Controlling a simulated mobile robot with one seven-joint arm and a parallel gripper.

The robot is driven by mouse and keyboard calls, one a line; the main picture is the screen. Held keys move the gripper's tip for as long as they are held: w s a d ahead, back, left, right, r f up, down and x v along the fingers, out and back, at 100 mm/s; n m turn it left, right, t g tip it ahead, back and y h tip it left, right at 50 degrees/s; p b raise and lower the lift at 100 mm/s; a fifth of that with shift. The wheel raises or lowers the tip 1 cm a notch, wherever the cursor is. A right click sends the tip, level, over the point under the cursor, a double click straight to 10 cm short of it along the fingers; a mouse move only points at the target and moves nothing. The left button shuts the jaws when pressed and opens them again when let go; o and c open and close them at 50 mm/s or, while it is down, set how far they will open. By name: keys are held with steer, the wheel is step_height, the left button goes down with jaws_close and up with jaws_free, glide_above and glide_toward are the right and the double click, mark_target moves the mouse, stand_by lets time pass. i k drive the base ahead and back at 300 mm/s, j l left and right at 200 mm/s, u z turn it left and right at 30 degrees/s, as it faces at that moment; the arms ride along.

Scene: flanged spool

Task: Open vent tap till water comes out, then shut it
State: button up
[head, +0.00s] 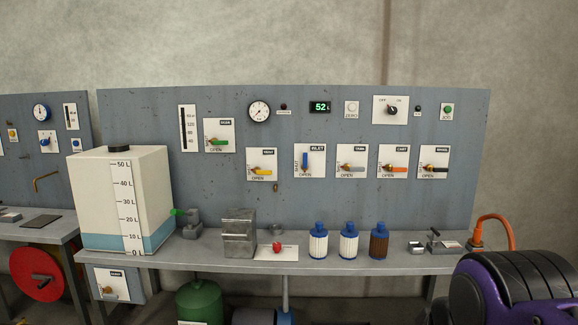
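The panel (228,107) carries a row of tap plates with small labels that are hard to read. The plate with the yellow lever (262,171) seems to be labelled VENT. Its lever lies level, with OPEN printed below and SHUT up the left side. A small brown spout (276,187) sticks out just under that plate, and no water shows at it. The blue lever (305,160) of the plate to its right, apparently INLET, stands upright. My gripper is not in view.
A white tank (95,193) with low blue water stands at the bench's left end. A grey metal block (238,235), a red knob (277,247) and blue-capped filters (318,242) line the bench (205,262). A gauge (259,111) and green display (319,107) are above.

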mark_target(263, 171)
steer(key=i+j, duration=0.4)
steer(key=i, duration=0.2)
steer(key=i+j, duration=0.35)
steer(key=i, duration=0.2)
steer(key=i+j, duration=0.4)
steer(key=i, duration=0.2)
